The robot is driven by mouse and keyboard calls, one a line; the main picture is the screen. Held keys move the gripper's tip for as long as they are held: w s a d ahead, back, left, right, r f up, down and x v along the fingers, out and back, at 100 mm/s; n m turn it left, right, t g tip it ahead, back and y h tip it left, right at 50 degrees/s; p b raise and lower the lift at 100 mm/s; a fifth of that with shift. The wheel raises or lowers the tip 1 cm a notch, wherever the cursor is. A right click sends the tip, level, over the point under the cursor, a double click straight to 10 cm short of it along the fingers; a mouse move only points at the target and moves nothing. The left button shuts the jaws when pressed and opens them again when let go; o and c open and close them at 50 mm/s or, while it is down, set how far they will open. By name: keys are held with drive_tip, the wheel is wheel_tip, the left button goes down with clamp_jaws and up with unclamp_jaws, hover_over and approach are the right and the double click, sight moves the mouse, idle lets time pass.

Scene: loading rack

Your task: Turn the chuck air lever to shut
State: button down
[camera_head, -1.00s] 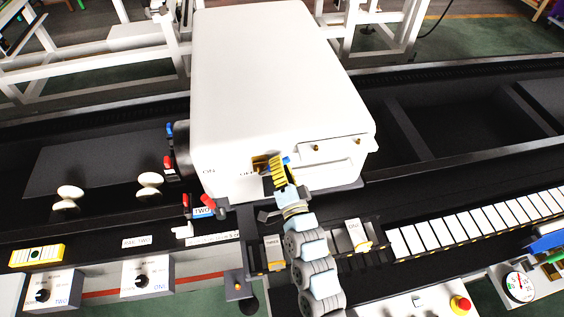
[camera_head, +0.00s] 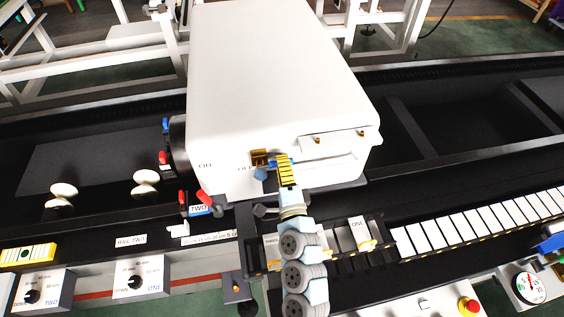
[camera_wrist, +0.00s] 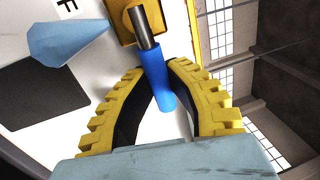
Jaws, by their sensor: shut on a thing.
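The chuck air lever has a blue handle (camera_wrist: 158,80) on a metal shaft from a brass-coloured block (camera_wrist: 118,12). That block also shows on the front of the white housing in the head view (camera_head: 259,156). My gripper (camera_wrist: 172,75), with ribbed yellow fingers, is shut on the blue handle, one finger on each side. In the head view my gripper (camera_head: 281,160) is just right of the block and hides part of the handle. An ON label (camera_head: 205,165) is left of the block, and a partly hidden OFF label (camera_head: 244,169) is nearer it.
A pale blue pointed piece (camera_wrist: 65,40) is beside the lever; I cannot tell what it is. The white housing (camera_head: 270,80) stands behind. Red-tipped levers (camera_head: 203,196) are at lower left. A tool rack (camera_head: 355,240) is below right, near my arm.

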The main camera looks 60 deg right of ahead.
drive_tip(key=c, duration=1)
unclamp_jaws()
drive_tip(key=shift+a, duration=0.1)
drive_tip(key=v, duration=1.1)
drive_tip(key=shift+s+a, duration=0.3)
drive_tip(key=shift+f, duration=0.1)
